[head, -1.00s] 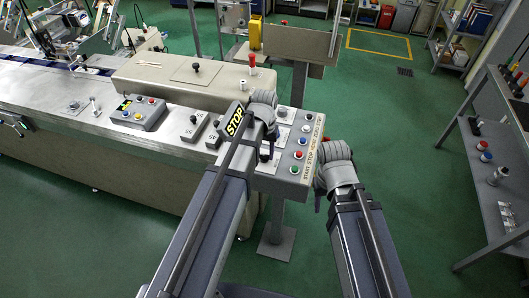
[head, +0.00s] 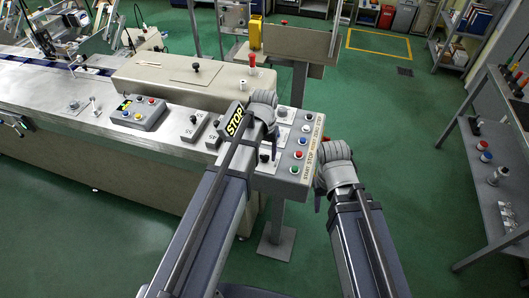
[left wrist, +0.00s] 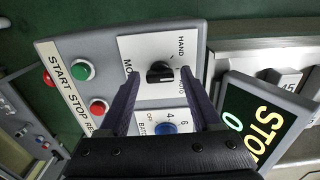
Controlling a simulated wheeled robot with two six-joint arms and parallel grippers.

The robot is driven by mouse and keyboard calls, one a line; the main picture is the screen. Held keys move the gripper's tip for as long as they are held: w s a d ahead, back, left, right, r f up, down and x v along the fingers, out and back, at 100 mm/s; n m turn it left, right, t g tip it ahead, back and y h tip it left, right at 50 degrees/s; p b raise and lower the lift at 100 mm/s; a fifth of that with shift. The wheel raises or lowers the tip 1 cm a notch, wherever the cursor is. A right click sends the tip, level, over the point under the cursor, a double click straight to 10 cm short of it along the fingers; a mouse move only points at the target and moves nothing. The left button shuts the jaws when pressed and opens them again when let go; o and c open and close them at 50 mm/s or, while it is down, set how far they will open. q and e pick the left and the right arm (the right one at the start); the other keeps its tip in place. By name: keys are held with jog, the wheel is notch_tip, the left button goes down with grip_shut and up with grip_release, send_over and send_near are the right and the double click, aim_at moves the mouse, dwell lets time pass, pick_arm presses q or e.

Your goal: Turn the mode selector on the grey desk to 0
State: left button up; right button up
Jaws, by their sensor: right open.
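The mode selector is a black knob (left wrist: 160,72) on a white plate lettered HAND, AUTO and partly hidden MODE. Its bar lies roughly across the left wrist picture; I cannot make out its pointer mark or a 0. The plate is on the grey desk (head: 293,169). My left gripper (left wrist: 159,76) is open, one finger on each side of the knob, with gaps showing; height above it is unclear. In the head view my left gripper (head: 272,138) is over the desk. My right gripper (head: 320,197) is open and empty beyond the desk's right edge, its fingers mostly hidden.
A blue knob (left wrist: 166,127) on another plate sits close beside the selector. Coloured START and STOP buttons (left wrist: 83,70) line the desk's edge. A tilted STOP display (left wrist: 250,125) stands beside my left gripper.

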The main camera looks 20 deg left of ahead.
aim_at(265, 155)
pick_arm(q)
jog(key=shift+o, duration=0.5)
jog(key=shift+r, duration=0.2)
notch_tip(265, 155, up, 8)
jog(key=p, duration=0.8)
jog(key=shift+f, duration=0.25)
jog(key=shift+f, duration=0.15)
jog(key=shift+m, duration=0.7)
jog(key=s+d+f+b, duration=0.2)
jog(key=s+f+b, duration=0.1)
jog(key=s+d+f+b, duration=0.3)
jog(key=s+d+f+m+y+b, duration=0.1)
jog(key=s+d+f+m+b, duration=0.1)
jog(key=s+d+f+b, duration=0.3)
jog(key=s+f+b, duration=0.1)
jog(key=s, duration=0.2)
jog(key=shift+s+d+b, duration=0.2)
jog(key=shift+s+b, duration=0.1)
jog(key=shift+s, duration=0.05)
